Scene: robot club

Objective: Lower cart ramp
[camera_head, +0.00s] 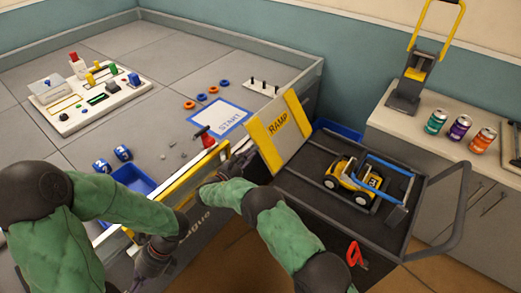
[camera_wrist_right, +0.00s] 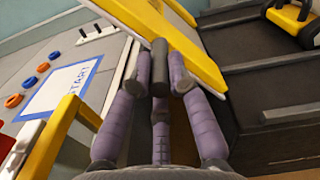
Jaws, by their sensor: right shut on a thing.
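The cart (camera_head: 335,240) has a black ribbed deck and stands at the right of the grey arena table. Its ramp (camera_head: 279,133), a pale panel with yellow side strips and the word RAMP, stands raised and tilted at the cart's left end. The ramp also shows at the top of the right wrist view (camera_wrist_right: 172,40). My right gripper (camera_head: 243,157) is at the ramp's near edge. In the right wrist view its purple-grey fingers (camera_wrist_right: 160,75) are closed around a dark round bar by that edge. My left gripper (camera_head: 150,265) is low by the table front, its fingers unclear.
A yellow toy vehicle (camera_head: 355,182) with a blue arm sits on the cart deck. The START mat (camera_head: 219,118), colored rings and a white control board (camera_head: 90,97) lie on the table. A gap separates table and cart. Several cans (camera_head: 460,127) stand on the right counter.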

